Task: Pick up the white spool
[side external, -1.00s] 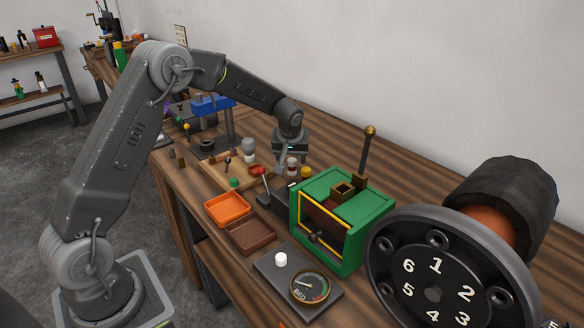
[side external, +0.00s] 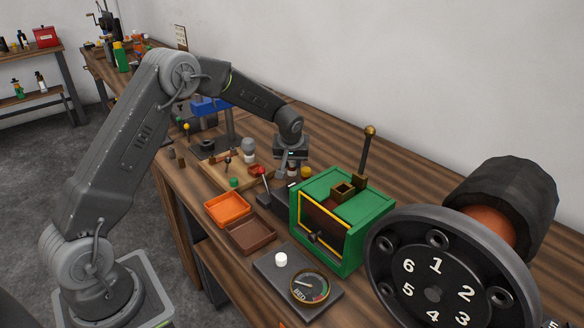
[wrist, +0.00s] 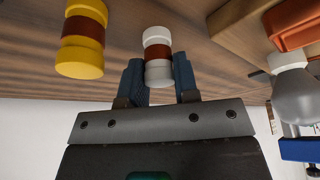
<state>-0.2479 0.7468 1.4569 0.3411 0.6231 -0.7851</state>
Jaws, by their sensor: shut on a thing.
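The white spool (wrist: 157,72) has a brown band around its middle and stands upright in the wrist view. My gripper (wrist: 159,80) has its two dark blue fingers on either side of the spool and is shut on it. In the side external view my gripper (side external: 291,168) is low over the bench, behind the green box, and the fingers and spool are mostly hidden there. I cannot tell whether the spool still touches the bench.
A yellow spool (wrist: 83,38) with a brown band stands beside the white one. The green box (side external: 330,215) with a tall lever is close to my gripper. A grey bulb (wrist: 295,92) and an orange tray (side external: 228,208) are nearby. Bare bench lies behind, towards the wall.

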